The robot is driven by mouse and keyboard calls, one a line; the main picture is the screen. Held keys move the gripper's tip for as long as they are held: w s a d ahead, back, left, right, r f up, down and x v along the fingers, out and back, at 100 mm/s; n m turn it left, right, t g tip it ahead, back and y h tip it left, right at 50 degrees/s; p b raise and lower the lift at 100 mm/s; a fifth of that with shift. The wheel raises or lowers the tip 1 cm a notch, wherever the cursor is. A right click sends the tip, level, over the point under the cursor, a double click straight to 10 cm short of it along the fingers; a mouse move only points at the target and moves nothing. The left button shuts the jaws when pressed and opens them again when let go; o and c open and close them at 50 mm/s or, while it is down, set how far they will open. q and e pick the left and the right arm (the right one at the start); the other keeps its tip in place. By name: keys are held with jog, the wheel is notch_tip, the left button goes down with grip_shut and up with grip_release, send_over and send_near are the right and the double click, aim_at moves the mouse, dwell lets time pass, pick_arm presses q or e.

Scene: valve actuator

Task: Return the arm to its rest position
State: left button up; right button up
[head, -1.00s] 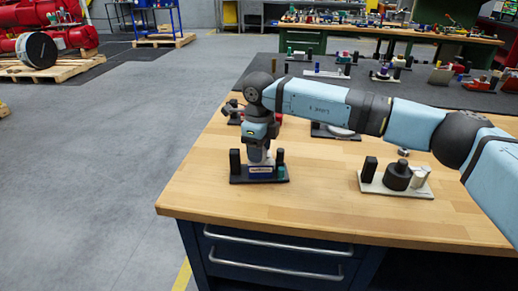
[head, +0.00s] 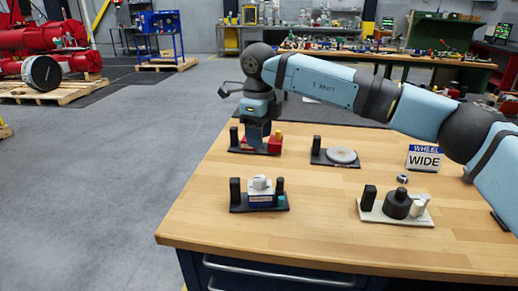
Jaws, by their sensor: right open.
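My right arm reaches in from the right across the workbench. Its gripper (head: 258,138) points down, open and empty, above and behind the near-left valve fixture. That fixture (head: 259,200) has a dark base, black posts, a pale valve body with a blue label and a small teal piece. The gripper is clear of it. In the picture the gripper overlaps a dark fixture with a red part (head: 274,145) farther back, partly hiding it. I cannot tell the gap between them. My left gripper is not in view.
The bench front is clear. Open floor lies left.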

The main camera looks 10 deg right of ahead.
jog(key=shift+r, duration=0.45)
